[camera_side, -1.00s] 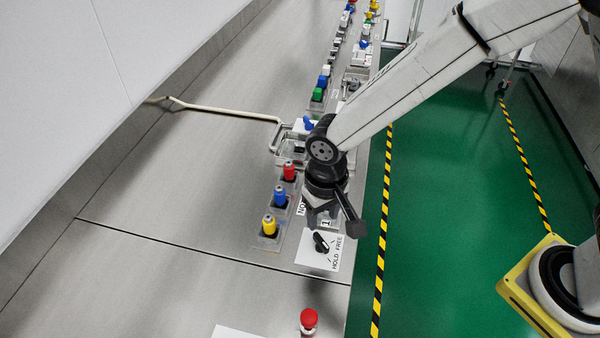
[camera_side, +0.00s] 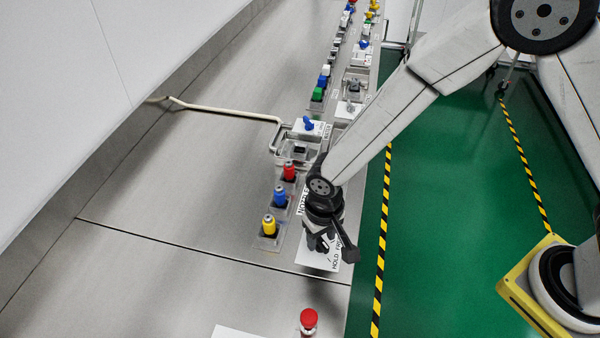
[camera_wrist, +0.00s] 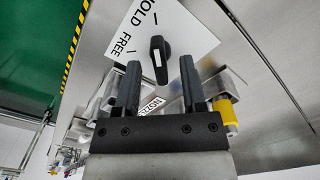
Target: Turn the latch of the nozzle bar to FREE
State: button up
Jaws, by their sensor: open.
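The latch is a black knob (camera_wrist: 161,62) with a white mark, on a white plate (camera_wrist: 200,38) lettered HOLD and FREE. Its long axis runs nearly up and down in the wrist view. I cannot tell for sure which word it is set to. My gripper (camera_wrist: 160,64) is open, with one finger on each side of the knob's lower part in that view. No contact shows, and the height gap is unclear. In the side view my gripper (camera_side: 319,243) points down over the plate (camera_side: 316,259) and largely hides the knob.
Yellow (camera_side: 269,226), blue (camera_side: 280,197) and red (camera_side: 289,171) capped fittings stand left of my gripper. A red button (camera_side: 308,320) is nearer the camera. Bare metal is clear to the left.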

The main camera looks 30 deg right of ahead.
jog(key=shift+f, duration=0.15)
grip_shut()
